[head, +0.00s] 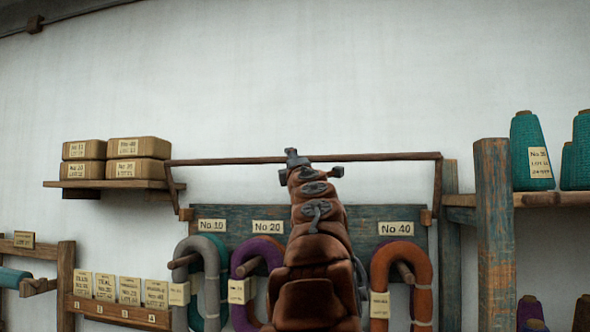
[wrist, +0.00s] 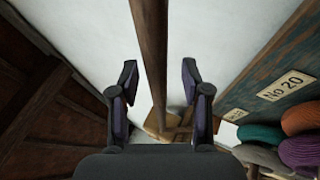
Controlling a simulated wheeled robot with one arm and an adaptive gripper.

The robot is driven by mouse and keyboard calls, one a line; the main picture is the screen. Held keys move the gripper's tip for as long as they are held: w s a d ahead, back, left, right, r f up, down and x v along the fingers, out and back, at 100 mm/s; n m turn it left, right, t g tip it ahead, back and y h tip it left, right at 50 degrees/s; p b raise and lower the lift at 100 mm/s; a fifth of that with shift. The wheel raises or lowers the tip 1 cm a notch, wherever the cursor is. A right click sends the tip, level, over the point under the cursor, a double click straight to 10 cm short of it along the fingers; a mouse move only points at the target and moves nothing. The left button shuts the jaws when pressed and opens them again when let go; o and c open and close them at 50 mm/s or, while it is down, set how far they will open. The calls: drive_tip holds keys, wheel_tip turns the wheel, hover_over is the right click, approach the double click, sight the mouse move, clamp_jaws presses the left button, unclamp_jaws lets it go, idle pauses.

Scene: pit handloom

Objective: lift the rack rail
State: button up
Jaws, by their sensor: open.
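The rack rail (head: 390,157) is a long, thin brown wooden bar. It runs almost level in front of the wall above the yarn rack, with a side arm sloping down at each end. In the head view my arm reaches up to it, and my gripper (head: 296,160) is at the rail near its middle. In the wrist view the rail (wrist: 150,50) passes lengthwise between the two spread fingers of my gripper (wrist: 158,72). The fingers are open, with a gap visible on both sides of the rail. My arm hides part of the board below.
Hanks of grey, teal, purple and orange yarn (head: 401,252) hang on pegs on the blue-green board (head: 353,216) below. A shelf with boxes (head: 140,147) is at left. A post (head: 494,235) and shelf with teal cones (head: 531,135) stand at right. The wall above is clear.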

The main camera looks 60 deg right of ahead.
drive_tip(key=shift+v, duration=2.35)
